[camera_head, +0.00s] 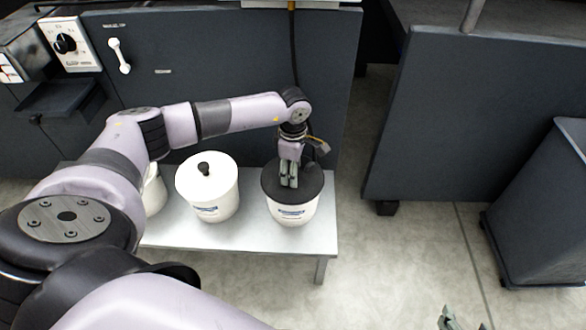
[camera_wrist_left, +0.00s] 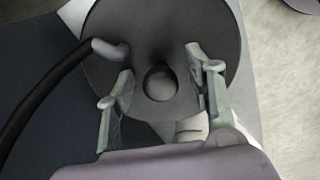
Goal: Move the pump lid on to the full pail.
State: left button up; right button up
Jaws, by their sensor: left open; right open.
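The dark round pump lid (camera_head: 309,180) sits on the right-hand white pail (camera_head: 292,213) on the bench. In the left wrist view the lid (camera_wrist_left: 160,25) has a round knob (camera_wrist_left: 160,83) in its middle, and a black hose (camera_wrist_left: 45,90) joins it at the left. My left gripper (camera_head: 289,182) points down over this lid. Its open fingers stand either side of the knob, not closed on it. A middle white pail (camera_head: 210,205) has a white lid with a black knob (camera_head: 203,168). I cannot tell which pail is full. My right gripper (camera_head: 460,319) shows only its fingertips at the bottom edge.
A third white pail (camera_head: 154,192) at the left is mostly hidden by my left arm. The pails stand on a light bench (camera_head: 245,236). A dark machine panel (camera_head: 220,65) rises behind it. A grey cabinet (camera_head: 480,120) stands to the right, with open floor before it.

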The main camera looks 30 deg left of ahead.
pick_arm(q)
notch_tip(320, 180, up, 12)
dwell(0.7)
dwell(0.4)
